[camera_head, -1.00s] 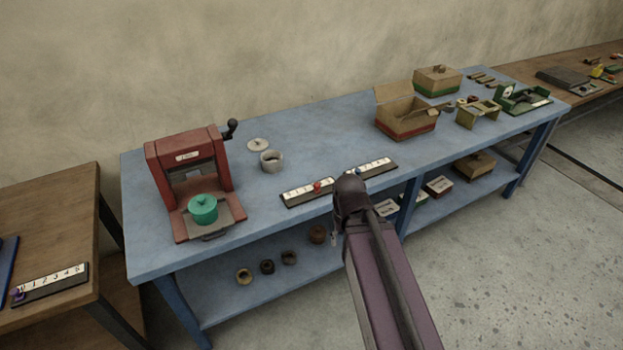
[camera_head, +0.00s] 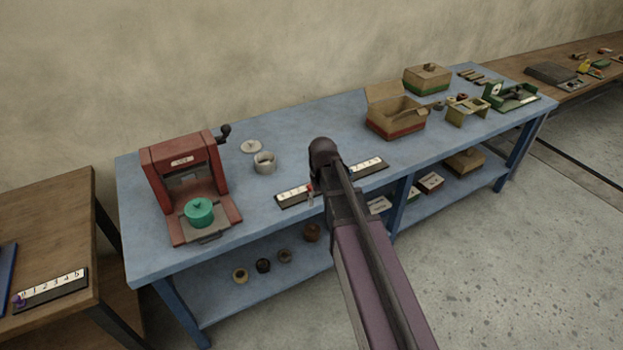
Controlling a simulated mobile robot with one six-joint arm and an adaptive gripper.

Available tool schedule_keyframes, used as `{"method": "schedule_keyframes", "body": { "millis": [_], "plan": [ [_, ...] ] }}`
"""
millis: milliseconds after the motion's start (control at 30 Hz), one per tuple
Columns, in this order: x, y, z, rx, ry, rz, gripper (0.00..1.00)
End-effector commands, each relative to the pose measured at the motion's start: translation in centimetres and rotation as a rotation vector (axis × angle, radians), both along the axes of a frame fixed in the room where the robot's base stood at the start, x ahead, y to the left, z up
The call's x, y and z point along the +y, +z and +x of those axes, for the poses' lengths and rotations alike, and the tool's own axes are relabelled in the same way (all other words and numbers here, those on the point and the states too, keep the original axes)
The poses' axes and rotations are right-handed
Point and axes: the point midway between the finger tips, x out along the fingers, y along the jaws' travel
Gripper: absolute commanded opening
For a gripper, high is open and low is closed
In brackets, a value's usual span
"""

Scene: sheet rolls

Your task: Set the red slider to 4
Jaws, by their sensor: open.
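The red slider (camera_head: 309,187) sits on a dark strip with a white number scale (camera_head: 290,197) at the front edge of the blue table. My arm covers the right part of this scale, and the digits are too small to read surely. My gripper (camera_head: 310,200) is mostly hidden by my own arm; a small grey fingertip part shows just below the red slider, close to it. It is open. I cannot tell whether it touches the slider.
A grey ring-shaped pot (camera_head: 265,162) and an open cardboard box (camera_head: 396,118) stand farther back. A purple slider (camera_head: 19,301) is on the left table.

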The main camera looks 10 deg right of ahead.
Motion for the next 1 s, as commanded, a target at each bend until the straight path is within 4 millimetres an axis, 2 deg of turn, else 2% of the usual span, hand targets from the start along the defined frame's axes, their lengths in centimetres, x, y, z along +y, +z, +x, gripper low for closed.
{"method": "schedule_keyframes", "body": {
  "millis": [33, 200, 300, 400, 567, 1000],
  "plan": [
    [0.1, 1.4, 3.5, 0.000, 0.005, 0.000, 0.70],
    [0.1, 3.4, 10.6, 0.000, 0.018, 0.000, 0.70],
    [0.1, 4.2, 13.7, 0.000, 0.024, 0.000, 0.70],
    [0.1, 4.8, 15.8, 0.000, 0.027, 0.000, 0.70],
    [0.1, 5.0, 17.1, 0.000, 0.030, 0.000, 0.70],
    [0.0, 4.8, 17.0, 0.000, 0.029, 0.000, 0.70]
  ]
}}
